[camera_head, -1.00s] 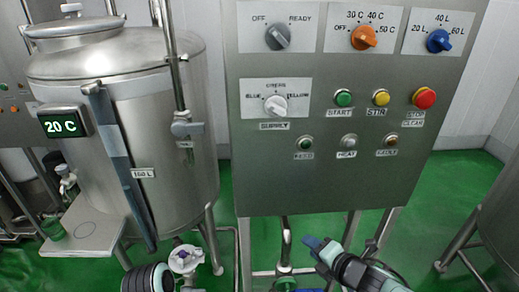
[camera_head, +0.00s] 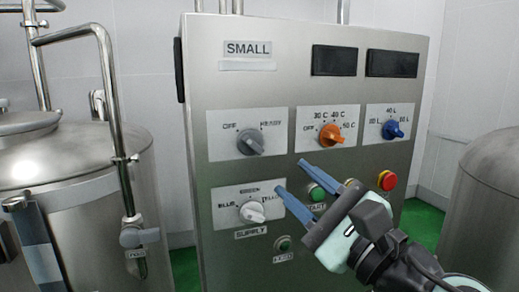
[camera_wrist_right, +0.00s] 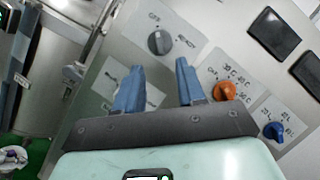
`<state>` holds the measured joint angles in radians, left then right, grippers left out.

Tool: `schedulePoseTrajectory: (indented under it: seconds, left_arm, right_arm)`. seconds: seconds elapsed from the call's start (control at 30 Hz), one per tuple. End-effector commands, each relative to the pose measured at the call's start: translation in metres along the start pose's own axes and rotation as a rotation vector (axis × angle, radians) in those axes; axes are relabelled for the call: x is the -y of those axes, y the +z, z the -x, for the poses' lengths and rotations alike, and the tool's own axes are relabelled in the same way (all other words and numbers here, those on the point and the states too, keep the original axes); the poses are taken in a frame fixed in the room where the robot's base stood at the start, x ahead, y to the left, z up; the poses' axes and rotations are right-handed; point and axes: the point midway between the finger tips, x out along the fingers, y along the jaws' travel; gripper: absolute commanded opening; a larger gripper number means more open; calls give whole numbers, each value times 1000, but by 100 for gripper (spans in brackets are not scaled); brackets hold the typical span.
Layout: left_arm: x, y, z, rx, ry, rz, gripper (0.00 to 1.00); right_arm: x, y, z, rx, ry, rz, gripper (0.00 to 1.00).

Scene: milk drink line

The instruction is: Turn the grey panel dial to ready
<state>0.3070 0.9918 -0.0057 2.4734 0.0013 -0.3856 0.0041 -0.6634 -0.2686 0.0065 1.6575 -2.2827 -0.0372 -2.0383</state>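The grey dial (camera_head: 250,141) sits on a white plate marked OFF and READY at the upper left of the steel panel (camera_head: 225,85). I cannot tell for sure which mark it points to. In the right wrist view the grey dial (camera_wrist_right: 160,42) shows beyond the fingertips, roughly between them. My right gripper (camera_head: 291,177) has its two blue fingers spread, with nothing between them. It is in front of the panel, below and right of the grey dial, and apart from it. In the right wrist view the gripper (camera_wrist_right: 157,65) is also open. My left gripper is out of view.
An orange dial (camera_head: 331,136) and a blue dial (camera_head: 394,130) are right of the grey one. A white supply dial (camera_head: 252,212) is below it. Green start (camera_head: 316,192) and red stop (camera_head: 387,181) buttons are near my right gripper. A steel tank (camera_head: 100,190) stands left.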

Motion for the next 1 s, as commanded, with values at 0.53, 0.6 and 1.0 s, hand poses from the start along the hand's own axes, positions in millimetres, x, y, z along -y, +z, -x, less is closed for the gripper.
schedulePoseTrajectory:
  seconds: [0.53, 0.6, 1.0]
  left_arm:
    - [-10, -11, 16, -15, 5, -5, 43]
    - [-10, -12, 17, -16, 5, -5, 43]
    - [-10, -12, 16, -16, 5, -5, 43]
  right_arm:
    - [-1, 0, -95, 0, 2, -1, 39]
    - [0, 0, -98, 0, 1, -2, 39]
    - [0, 0, -99, -1, 1, -3, 7]
